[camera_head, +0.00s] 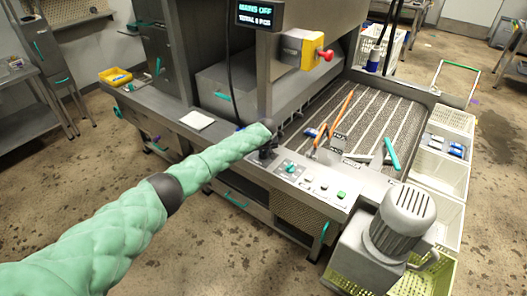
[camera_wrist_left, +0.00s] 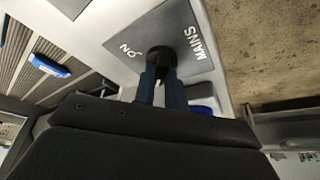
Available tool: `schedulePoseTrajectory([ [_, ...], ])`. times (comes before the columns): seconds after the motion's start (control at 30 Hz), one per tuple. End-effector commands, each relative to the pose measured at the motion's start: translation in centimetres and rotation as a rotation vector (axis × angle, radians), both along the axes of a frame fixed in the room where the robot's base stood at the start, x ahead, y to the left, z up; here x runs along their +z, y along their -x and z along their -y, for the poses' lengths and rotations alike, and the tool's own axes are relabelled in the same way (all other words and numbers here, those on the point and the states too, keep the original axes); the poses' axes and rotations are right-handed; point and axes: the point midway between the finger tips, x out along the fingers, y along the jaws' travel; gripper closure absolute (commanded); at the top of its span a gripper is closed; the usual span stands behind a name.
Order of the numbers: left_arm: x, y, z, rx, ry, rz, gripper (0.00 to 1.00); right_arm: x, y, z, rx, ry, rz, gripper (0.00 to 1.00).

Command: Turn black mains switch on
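The black mains switch (camera_wrist_left: 161,58) sits on a grey plate (camera_wrist_left: 185,28) lettered MAINS and ON in the left wrist view. My left gripper (camera_wrist_left: 160,82) has its two dark blue fingers at the switch, one on each side of its handle, and appears shut on it. In the head view the left gripper (camera_head: 266,154) is at the control panel (camera_head: 305,180) and hides the switch. The display (camera_head: 260,14) reads MAINS OFF. My right gripper is not in view.
The panel also carries a green button (camera_head: 341,194) and other small controls. A grey motor (camera_head: 402,218) stands to the right. A yellow box with a red button (camera_head: 325,55) is above the ribbed conveyor bed (camera_head: 375,115), where loose tools lie.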

Motion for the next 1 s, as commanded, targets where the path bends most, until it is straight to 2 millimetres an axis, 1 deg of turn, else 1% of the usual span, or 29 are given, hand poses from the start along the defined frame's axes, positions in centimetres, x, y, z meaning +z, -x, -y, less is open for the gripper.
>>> schedulePoseTrajectory([
  [0.33,-0.1,0.0,0.0,-0.014,0.001,0.0,1.0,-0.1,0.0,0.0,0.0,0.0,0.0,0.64],
  [0.47,-0.2,0.0,-0.1,-0.054,0.002,-0.001,1.0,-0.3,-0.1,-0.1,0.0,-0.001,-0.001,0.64],
  [0.57,-0.2,0.0,-0.1,-0.106,0.002,0.0,1.0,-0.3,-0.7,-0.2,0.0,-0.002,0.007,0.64],
  [0.73,-0.4,0.1,-0.1,-0.234,0.003,-0.001,1.0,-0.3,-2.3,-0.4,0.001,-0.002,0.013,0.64],
  [0.8,-0.4,0.0,-0.2,-0.296,0.003,0.0,1.0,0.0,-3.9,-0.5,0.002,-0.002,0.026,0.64],
  [1.0,-0.4,0.0,-0.3,-0.485,0.004,0.001,1.0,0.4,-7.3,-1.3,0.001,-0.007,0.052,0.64],
])
